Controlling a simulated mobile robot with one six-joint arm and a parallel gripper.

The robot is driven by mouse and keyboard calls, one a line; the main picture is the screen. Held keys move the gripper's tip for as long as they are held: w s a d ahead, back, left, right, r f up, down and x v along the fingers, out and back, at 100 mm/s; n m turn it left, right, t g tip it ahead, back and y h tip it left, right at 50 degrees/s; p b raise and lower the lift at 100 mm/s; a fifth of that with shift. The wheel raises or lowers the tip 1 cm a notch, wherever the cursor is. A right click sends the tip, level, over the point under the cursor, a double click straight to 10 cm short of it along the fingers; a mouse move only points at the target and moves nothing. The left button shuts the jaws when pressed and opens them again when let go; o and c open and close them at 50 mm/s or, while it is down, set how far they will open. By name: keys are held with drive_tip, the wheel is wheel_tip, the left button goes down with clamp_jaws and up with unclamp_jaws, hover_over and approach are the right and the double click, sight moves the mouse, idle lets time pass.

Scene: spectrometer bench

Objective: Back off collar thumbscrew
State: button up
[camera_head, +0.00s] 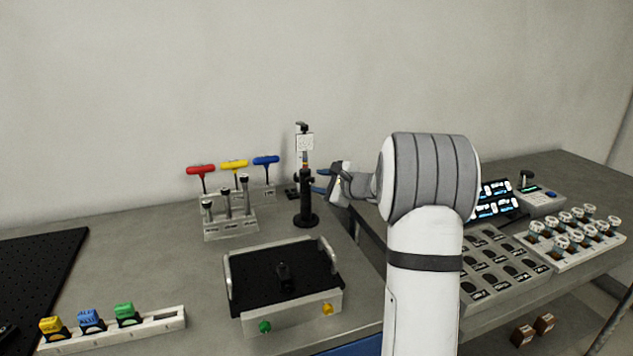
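A black post stand (306,219) stands upright on the bench, with a round base, a dark collar (306,181) partway up and a white card-like plate (304,142) near its top. A small dark knob, perhaps the collar thumbscrew (297,179), shows at the collar's left side; it is too small to make out clearly. My gripper (320,181) is just right of the collar, its two blue fingers apart and pointing left towards it. I see nothing between the fingers. Whether a fingertip touches the collar cannot be told.
A rack of T-handle drivers (231,225) stands left of the post. A black-topped box with handles (250,309) is in front. A strip with coloured blocks (165,321) lies at front left. Trays (590,250) and a device (542,202) fill the right bench. A gap separates the benches.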

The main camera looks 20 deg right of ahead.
drive_tip(key=shift+w+a+f, duration=0.15)
drive_tip(key=shift+w+a, duration=0.15)
drive_tip(key=shift+w, duration=0.25)
clamp_jaws()
